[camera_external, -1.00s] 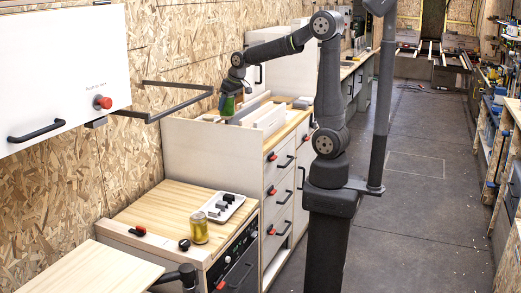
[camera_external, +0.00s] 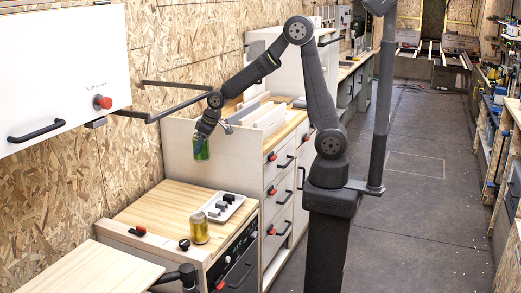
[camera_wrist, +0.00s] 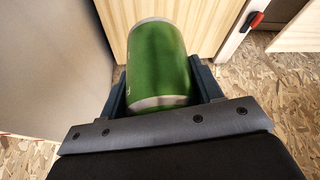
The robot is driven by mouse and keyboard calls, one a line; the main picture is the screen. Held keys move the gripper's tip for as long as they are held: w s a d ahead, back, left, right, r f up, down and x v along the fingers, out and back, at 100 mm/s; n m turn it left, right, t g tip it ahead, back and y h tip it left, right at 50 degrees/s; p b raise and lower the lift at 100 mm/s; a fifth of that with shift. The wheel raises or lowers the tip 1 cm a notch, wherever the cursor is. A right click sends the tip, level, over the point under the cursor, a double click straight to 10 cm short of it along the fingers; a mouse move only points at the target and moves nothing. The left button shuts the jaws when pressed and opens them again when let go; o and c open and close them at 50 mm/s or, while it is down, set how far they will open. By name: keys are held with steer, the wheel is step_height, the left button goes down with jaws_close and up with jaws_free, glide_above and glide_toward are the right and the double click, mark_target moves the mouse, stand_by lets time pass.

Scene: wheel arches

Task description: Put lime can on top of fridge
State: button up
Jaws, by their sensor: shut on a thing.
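The green lime can (camera_external: 201,149) hangs upright in my gripper (camera_external: 206,134), above the far left part of the wooden counter top. In the wrist view the can (camera_wrist: 158,62) sits between the two dark fingers of my gripper (camera_wrist: 162,88), which are shut on its sides. The low cabinet with a wooden top (camera_external: 158,209) lies below and nearer the camera, with the can apart from it. I cannot tell for certain which cabinet is the fridge.
A yellow can (camera_external: 199,227) stands on the wooden top next to a white tray of dark items (camera_external: 222,207). A white wall cabinet (camera_external: 62,70) hangs at left, with a dark bracket (camera_external: 165,114) beside it. A taller white side panel (camera_external: 180,160) stands behind the top.

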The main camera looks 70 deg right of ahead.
steer(key=w+a+f+n, duration=0.1)
steer(key=a+f+n, duration=0.1)
steer(key=a+f, duration=0.9)
glide_above(171, 235)
step_height(171, 235, down, 6)
steer(key=shift+y, duration=0.4)
steer(key=shift+a+f, duration=0.1)
steer(key=shift+f, duration=2.05)
steer(key=shift+f, duration=0.1)
steer(key=o, duration=1.2)
steer(key=v, duration=1.2)
